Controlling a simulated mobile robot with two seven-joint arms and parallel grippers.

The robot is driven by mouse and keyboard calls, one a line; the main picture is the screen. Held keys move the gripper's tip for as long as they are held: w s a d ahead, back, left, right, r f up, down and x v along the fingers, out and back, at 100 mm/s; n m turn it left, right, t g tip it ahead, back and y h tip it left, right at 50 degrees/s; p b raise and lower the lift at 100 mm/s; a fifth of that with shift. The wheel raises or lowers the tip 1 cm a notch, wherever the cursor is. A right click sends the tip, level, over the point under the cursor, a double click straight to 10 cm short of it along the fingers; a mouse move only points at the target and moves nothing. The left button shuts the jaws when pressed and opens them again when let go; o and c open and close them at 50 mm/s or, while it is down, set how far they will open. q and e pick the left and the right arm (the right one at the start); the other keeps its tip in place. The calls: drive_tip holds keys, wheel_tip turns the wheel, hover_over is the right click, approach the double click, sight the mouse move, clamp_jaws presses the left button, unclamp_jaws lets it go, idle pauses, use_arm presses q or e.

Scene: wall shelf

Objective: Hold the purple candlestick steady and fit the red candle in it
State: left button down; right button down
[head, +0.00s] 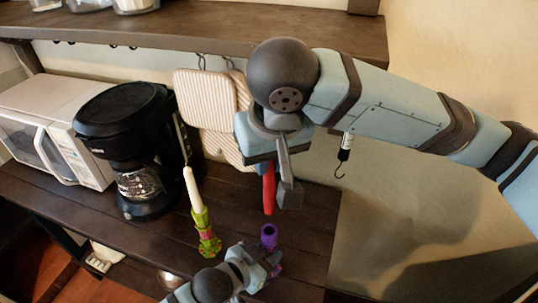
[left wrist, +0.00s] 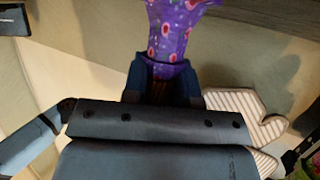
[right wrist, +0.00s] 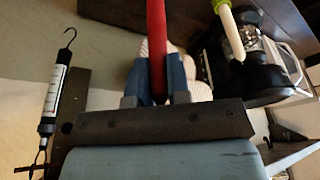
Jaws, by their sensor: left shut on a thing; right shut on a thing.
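The purple candlestick (head: 268,238) is at the shelf's front area, with its open top facing up. My left gripper (head: 268,268) is shut on its lower part. In the left wrist view the spotted purple candlestick (left wrist: 180,32) rises from between the fingers. My right gripper (head: 270,164) is shut on the red candle (head: 269,192) and holds it upright above the candlestick. The candle's lower end appears just over the candlestick's top, with a small gap. The candle also shows between the fingers in the right wrist view (right wrist: 156,38); its upper part is hidden in the head view.
A green candlestick (head: 205,232) with a white candle (head: 192,188) stands just left of the purple one. A coffee maker (head: 130,140) and a microwave (head: 50,125) stand further left.

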sight(269, 194)
drive_tip(key=shift+f, duration=2.8)
drive_tip(key=shift+f, duration=1.55)
drive_tip(key=c, duration=1)
unclamp_jaws()
drive_tip(key=shift+r, duration=0.1)
drive_tip(key=v, duration=1.1)
drive_tip(key=shift+r, duration=0.35)
drive_tip(key=shift+s+d, duration=0.1)
drive_tip(key=shift+d, duration=0.05)
use_arm(q)
drive_tip(key=c, duration=0.8)
unclamp_jaws()
